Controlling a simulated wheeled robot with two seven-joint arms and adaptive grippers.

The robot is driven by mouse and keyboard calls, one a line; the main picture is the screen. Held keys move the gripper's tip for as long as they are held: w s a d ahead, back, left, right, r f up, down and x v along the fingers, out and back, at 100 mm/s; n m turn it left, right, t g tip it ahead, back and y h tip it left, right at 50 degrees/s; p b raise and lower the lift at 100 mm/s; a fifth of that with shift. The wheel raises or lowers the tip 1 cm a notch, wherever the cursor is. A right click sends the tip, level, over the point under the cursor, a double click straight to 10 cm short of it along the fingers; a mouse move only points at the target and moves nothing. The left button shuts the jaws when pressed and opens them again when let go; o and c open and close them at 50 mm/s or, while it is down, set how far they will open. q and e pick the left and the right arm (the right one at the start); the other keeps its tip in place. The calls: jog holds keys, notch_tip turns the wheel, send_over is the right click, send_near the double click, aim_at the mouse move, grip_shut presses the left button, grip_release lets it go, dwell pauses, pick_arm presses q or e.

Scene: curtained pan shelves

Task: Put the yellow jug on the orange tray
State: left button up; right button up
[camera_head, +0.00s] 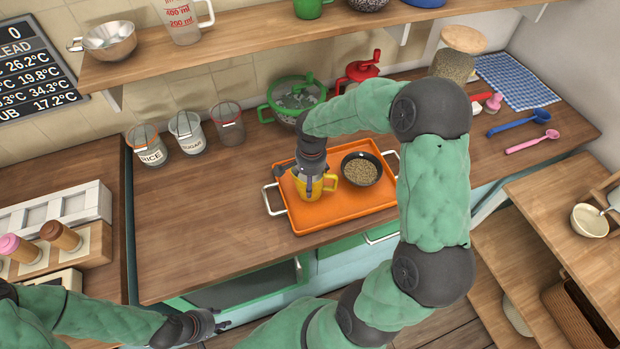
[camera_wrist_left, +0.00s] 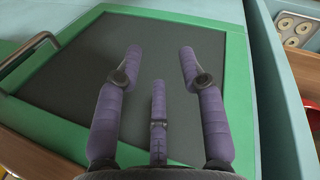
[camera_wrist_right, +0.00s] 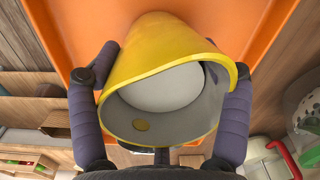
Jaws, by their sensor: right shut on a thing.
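The yellow jug (camera_head: 312,186) is upright at the left part of the orange tray (camera_head: 340,225), seeming to rest on it. My right gripper (camera_head: 313,178) comes down over the jug from above and is shut on it. In the right wrist view the jug (camera_wrist_right: 165,55) sits between the fingers (camera_wrist_right: 165,90), its grey inside showing, with the orange tray (camera_wrist_right: 60,25) behind it. My left gripper (camera_head: 222,325) is low at the front left, away from the tray. In the left wrist view its fingers (camera_wrist_left: 160,60) are spread and empty before a dark, green-framed panel.
A black bowl of grain (camera_head: 361,170) stands on the tray, right of the jug. A green colander (camera_head: 295,95) is behind the tray. Labelled canisters (camera_head: 186,133) stand at the back left. The counter left of the tray is clear. A shelf (camera_head: 250,45) runs above.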

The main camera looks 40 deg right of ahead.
jog(key=shift+f, duration=0.2)
jog(key=o, duration=1.7)
jog(key=shift+c, duration=0.2)
notch_tip(320, 180, up, 12)
jog(key=shift+s, duration=0.15)
grip_shut()
jog(key=shift+r, duration=0.15)
dwell(0.4)
